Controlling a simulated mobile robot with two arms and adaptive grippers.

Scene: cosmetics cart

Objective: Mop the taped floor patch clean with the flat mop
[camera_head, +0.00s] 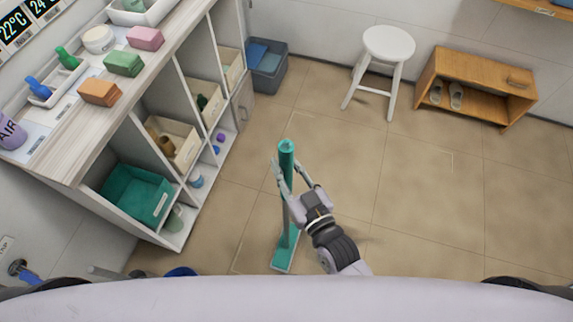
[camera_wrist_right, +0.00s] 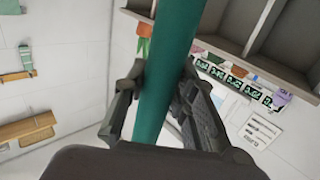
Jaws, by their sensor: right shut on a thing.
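The flat mop has a teal handle (camera_head: 287,160) standing nearly upright, with its top toward the camera, and a flat teal head (camera_head: 285,258) low on the floor. Whether the head rests fully on the floor is hard to tell. My right gripper (camera_head: 289,178) is shut on the handle below its top. The handle also passes between the fingers in the right wrist view (camera_wrist_right: 165,75). The taped floor patch (camera_head: 400,175) shows only as faint pale corner marks on the brown tiles, right of the mop. My left gripper is not in view.
A shelf unit (camera_head: 150,100) with bins and cosmetics stands along the left. A grey bin (camera_head: 268,72), a white stool (camera_head: 388,45) and a wooden shoe rack (camera_head: 475,80) stand at the back. The tiled floor between them and the mop is clear.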

